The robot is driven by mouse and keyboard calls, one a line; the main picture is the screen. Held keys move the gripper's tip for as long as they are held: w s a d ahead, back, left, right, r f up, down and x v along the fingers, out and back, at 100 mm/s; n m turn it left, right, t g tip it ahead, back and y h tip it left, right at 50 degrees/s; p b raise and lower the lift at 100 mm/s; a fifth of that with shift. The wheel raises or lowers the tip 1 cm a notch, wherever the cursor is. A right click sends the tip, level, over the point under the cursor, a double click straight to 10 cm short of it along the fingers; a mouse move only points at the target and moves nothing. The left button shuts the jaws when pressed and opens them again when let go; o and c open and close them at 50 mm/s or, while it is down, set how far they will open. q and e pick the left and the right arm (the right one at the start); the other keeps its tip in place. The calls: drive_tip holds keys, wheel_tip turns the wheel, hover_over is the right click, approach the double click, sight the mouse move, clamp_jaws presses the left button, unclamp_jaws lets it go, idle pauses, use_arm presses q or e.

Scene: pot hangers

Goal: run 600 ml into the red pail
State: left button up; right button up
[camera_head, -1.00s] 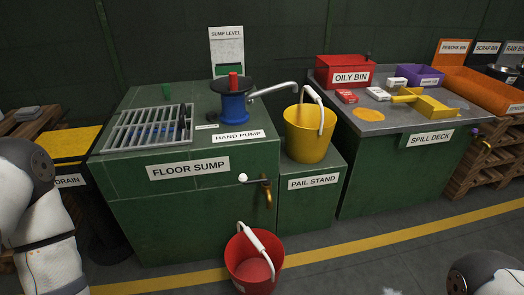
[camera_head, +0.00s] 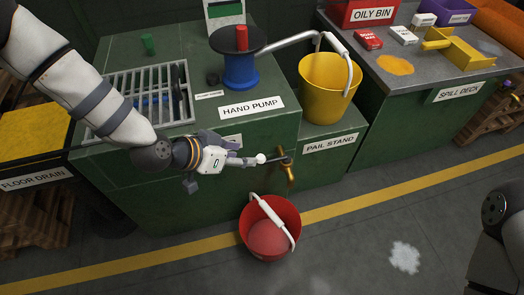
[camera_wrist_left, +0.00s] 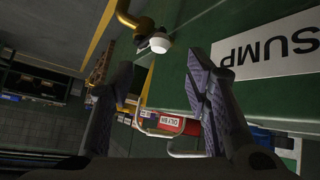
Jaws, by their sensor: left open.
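The red pail (camera_head: 254,216) stands upright on the floor below a brass tap (camera_head: 290,173) on the front of the green sump cabinet; its white-gripped handle leans across its mouth. I cannot tell whether it holds liquid. The tap's lever ends in a white knob (camera_head: 261,158), pointing left. My left gripper (camera_head: 247,161) is open at the left of the knob, by the cabinet front. In the left wrist view, the open fingers (camera_wrist_left: 160,82) have nothing between them, and the white knob (camera_wrist_left: 160,44) shows beyond them. My right gripper is out of view.
A yellow pail (camera_head: 325,95) stands on the pail stand (camera_head: 331,145) under the blue hand pump's (camera_head: 240,70) spout. A drain grate (camera_head: 176,100) lies in the cabinet top. The spill deck (camera_head: 440,80) is at right. The floor right of the red pail is open, with a pale patch (camera_head: 405,257).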

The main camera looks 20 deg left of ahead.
sight(258, 158)
use_arm(q)
drive_tip(key=b+x, duration=0.2)
drive_tip(key=x, duration=0.7)
drive_tip(key=shift+s+f, duration=0.15)
drive_tip(key=shift+f, duration=0.05)
drive_tip(key=shift+w+d+f, duration=0.1)
drive_tip(key=shift+w, duration=0.15)
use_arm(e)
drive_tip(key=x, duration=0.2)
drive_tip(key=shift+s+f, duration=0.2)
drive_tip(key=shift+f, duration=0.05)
use_arm(q)
drive_tip(key=shift+c, duration=0.5)
clamp_jaws()
